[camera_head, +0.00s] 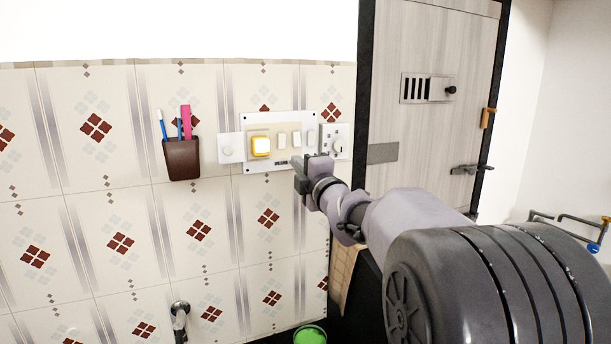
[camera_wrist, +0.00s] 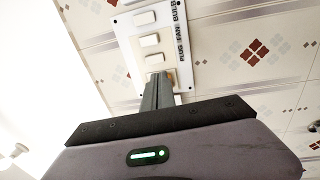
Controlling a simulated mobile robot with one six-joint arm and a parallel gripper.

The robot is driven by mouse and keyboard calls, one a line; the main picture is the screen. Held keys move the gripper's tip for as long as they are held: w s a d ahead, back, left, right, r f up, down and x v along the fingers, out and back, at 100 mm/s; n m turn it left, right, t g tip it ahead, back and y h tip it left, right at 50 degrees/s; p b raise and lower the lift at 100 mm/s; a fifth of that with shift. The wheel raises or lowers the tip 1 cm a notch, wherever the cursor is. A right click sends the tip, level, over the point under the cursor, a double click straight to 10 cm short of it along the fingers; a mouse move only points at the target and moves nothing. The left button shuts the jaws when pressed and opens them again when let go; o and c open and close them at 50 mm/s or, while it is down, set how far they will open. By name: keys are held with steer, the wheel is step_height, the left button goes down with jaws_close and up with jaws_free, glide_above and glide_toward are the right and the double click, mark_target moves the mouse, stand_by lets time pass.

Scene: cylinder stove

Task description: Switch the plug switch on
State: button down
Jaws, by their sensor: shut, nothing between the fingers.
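A white switch panel (camera_head: 280,121) is mounted on the tiled wall. It has a glowing yellow square (camera_head: 260,146) at its left and several white rocker switches (camera_head: 282,141) to the right of it. Which rocker is the plug switch is too small to tell in the head view. My gripper (camera_head: 297,162) is shut and empty in front of the panel's lower right part. In the wrist view the closed fingers (camera_wrist: 158,84) reach over the panel (camera_wrist: 168,28), at the near end of the switch row, and hide part of it. Contact cannot be told. Dark lettering runs beside the switches.
A brown holder (camera_head: 182,159) with brushes hangs further left. A grey door (camera_head: 425,120) stands at right. A green bucket (camera_head: 310,335) is below.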

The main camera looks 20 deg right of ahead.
steer(key=s+a+f+m+g+b, duration=0.3)
steer(key=s+a+f+m, duration=0.3)
steer(key=s+f, duration=0.5)
steer(key=s+a+f+m+g+y+b, duration=0.1)
steer(key=s+a+f+m+g+b, duration=0.2)
steer(key=s, duration=1.4)
steer(key=s+a+f+m+g+y+b, duration=0.1)
steer(key=s+a+f+m+g+b, duration=0.3)
steer(key=s+f+m, duration=0.9)
steer(key=s+a+f+g, duration=0.1)
steer(key=a+f+g, duration=0.2)
steer(key=f, duration=0.3)
steer(key=shift+s+a, duration=0.2)
steer(key=shift+a, duration=0.7)
steer(key=shift+f, duration=0.1)
